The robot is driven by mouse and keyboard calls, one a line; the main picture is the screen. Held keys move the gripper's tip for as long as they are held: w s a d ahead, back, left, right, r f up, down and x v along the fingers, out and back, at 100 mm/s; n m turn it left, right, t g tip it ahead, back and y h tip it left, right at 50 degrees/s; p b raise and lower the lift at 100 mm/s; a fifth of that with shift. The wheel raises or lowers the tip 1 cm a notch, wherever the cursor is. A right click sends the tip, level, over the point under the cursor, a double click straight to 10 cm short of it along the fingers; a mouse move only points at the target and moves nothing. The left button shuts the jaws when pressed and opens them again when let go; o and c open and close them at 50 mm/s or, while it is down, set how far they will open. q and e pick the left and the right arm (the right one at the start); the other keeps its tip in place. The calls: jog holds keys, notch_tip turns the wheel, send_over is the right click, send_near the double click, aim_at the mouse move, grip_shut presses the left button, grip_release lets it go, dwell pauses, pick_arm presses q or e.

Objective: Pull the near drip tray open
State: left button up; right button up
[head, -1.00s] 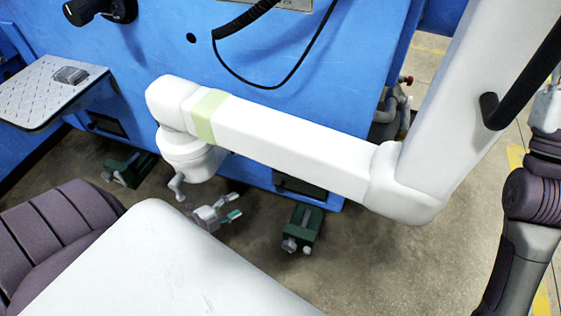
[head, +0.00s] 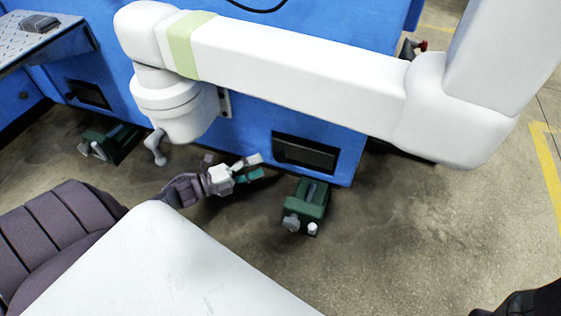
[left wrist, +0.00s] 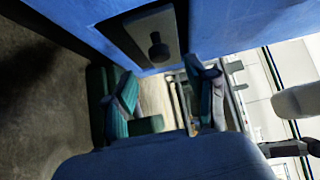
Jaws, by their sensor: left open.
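The near drip tray (head: 322,157) is a dark, flat front set low in the blue machine's side in the head view. The left wrist view shows a dark panel with a round knob (left wrist: 157,48), just beyond the fingers. The panel looks shut, flush with the blue wall. My left gripper (head: 256,166) is open and empty, a little left of and below the tray front, with its fingers pointing right. In the left wrist view, its teal-padded fingers (left wrist: 165,98) are spread apart below the knob, not around it.
A green levelling foot (head: 306,203) stands on the floor below the tray, close to my left gripper. Another green foot (head: 112,143) and dark tray front (head: 90,95) are farther left. A white jointed arm (head: 300,75) crosses above.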

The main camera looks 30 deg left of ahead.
aim_at(277, 160)
pick_arm(q)
jog(key=b+x, duration=0.3)
jog(key=x, duration=0.3)
jog(key=shift+w+d+f, duration=0.1)
jog(key=shift+w+f, duration=0.05)
jog(key=shift+w, duration=0.1)
jog(key=shift+x, duration=0.75)
jog(key=shift+c, duration=0.2)
grip_shut()
